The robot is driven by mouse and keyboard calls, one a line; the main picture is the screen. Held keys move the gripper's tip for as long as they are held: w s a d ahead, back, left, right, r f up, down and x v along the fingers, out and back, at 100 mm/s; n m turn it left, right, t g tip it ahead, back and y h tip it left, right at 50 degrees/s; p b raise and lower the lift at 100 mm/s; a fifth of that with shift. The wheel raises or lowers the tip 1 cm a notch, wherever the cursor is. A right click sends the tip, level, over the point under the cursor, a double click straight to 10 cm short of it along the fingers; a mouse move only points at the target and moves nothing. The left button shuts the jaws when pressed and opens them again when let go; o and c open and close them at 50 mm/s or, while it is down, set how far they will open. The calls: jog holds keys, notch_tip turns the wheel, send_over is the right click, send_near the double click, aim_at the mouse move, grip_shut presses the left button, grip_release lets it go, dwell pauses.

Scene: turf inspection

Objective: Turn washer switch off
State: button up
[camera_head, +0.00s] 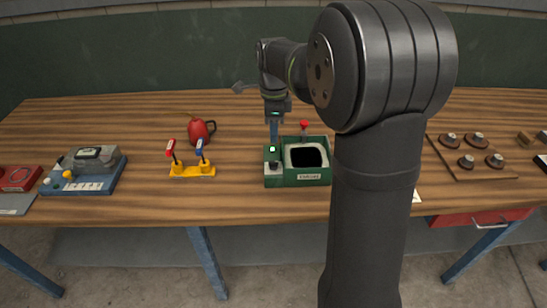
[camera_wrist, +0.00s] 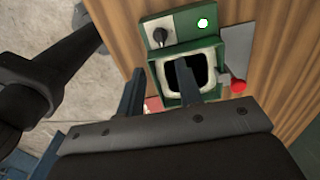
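A green box (camera_head: 310,178) with a white-rimmed dark opening stands mid-table; its front label is too small to read surely. The wrist view shows the knob (camera_wrist: 160,37), the lit light (camera_wrist: 203,23) and the red ball (camera_wrist: 238,86). I cannot tell which control is the washer switch. My gripper (camera_head: 274,128) is above the panel's back end; its two fingers (camera_wrist: 159,88) are apart and empty.
A yellow base (camera_head: 192,170) with red and blue levers and a red kettle (camera_head: 199,131) stand left of the box. A blue-grey device (camera_head: 85,170) is further left. A board with several round knobs (camera_head: 475,163) lies right. Bare wood lies between them.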

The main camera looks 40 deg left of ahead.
aim_at(274, 161)
notch_tip(274, 161, down, 11)
dwell(0.3)
grip_shut()
